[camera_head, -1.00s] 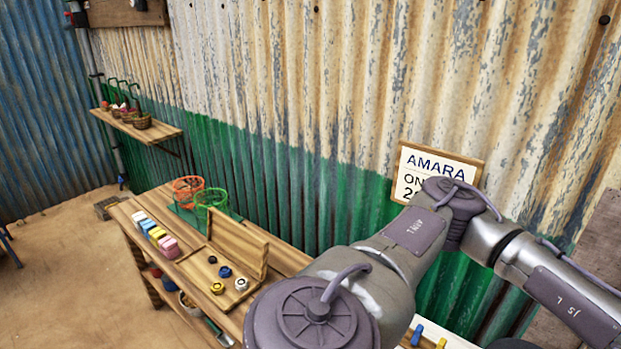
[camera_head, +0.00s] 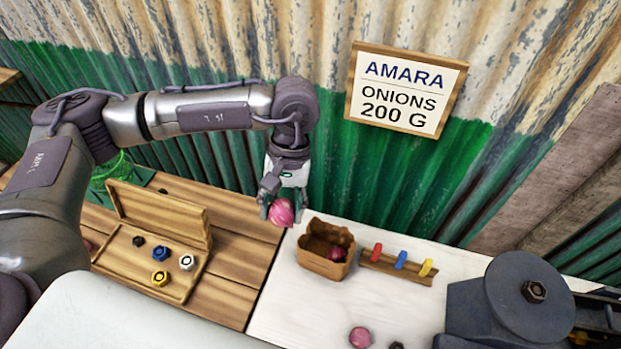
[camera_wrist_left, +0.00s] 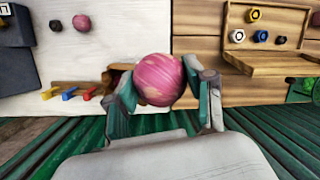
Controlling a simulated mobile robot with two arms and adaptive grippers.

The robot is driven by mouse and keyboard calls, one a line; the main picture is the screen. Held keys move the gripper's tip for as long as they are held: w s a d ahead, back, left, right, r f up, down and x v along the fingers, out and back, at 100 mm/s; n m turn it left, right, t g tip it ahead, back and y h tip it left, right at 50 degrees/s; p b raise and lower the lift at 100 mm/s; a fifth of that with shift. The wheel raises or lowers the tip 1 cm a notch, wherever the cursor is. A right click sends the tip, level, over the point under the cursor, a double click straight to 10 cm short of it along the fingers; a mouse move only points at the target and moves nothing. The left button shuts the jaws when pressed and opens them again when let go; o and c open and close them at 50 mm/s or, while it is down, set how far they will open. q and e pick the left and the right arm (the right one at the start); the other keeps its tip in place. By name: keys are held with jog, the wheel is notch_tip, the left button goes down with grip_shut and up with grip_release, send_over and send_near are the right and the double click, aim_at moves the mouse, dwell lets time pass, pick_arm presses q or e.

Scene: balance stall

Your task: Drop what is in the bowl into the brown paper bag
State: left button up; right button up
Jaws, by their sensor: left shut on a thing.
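My left gripper (camera_head: 281,205) is shut on a pink-red onion (camera_head: 281,213), held up left of the brown paper bag and apart from it. The onion (camera_wrist_left: 159,79) fills the space between the fingers in the left wrist view. The open brown paper bag (camera_head: 322,265) stands on the white tabletop, with another onion (camera_head: 337,254) showing inside. In the left wrist view the bag is mostly hidden behind the held onion and a finger. A green wire bowl (camera_head: 112,172) shows partly behind my left arm; its contents cannot be seen. My right gripper is not in view.
A rack with red, blue and yellow pieces (camera_head: 400,263) stands right of the bag. A loose onion (camera_head: 360,337) lies in front. An open wooden box (camera_head: 130,258) with several nuts is at left. A dark grey device with a disc (camera_head: 535,300) stands at right.

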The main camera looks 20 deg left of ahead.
pick_arm(q)
jog(key=w+d+f+n+t+h+p, duration=0.3)
jog(key=w+d+n, duration=0.4)
jog(key=n, duration=0.7)
notch_tip(320, 180, down, 10)
jog(key=w+n+b, duration=0.1)
jog(key=n+b, duration=0.1)
jog(key=n, duration=0.2)
jog(key=shift+w+r+n+h, duration=0.2)
jog(key=shift+w+n+h, duration=0.05)
jog(key=shift+n+h, duration=0.15)
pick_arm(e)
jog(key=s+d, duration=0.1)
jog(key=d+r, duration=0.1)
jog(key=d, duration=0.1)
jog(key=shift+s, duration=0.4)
